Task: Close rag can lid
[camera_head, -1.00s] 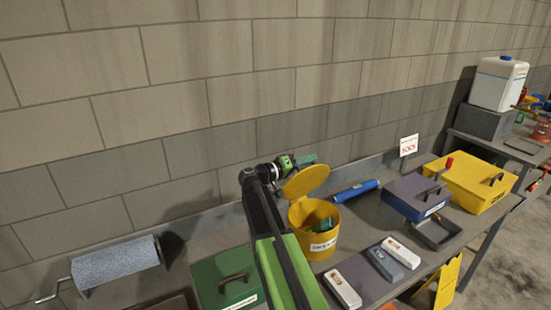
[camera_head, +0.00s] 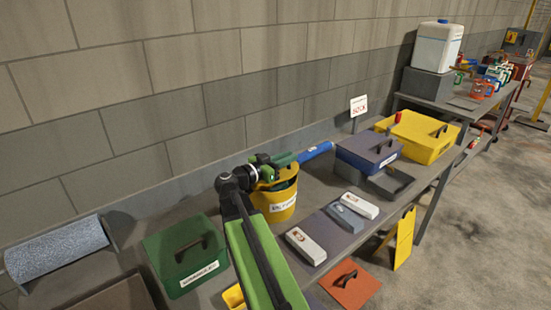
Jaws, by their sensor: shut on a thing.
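The yellow rag can (camera_head: 281,207) stands upright on the workbench, with a white label on its front. Its yellow lid (camera_head: 268,184) is tilted low over the mouth, and a dark gap shows below it. My gripper (camera_head: 284,160) is at the top of the can, shut on the lid. My arm and the gripper body hide much of the lid, so its exact angle and the grip are hard to see.
A blue cylinder (camera_head: 316,152) lies just behind the can. A green box (camera_head: 186,255) stands to the left, and a dark blue box (camera_head: 368,152) and a yellow box (camera_head: 417,138) to the right. White packs (camera_head: 305,246) lie in front.

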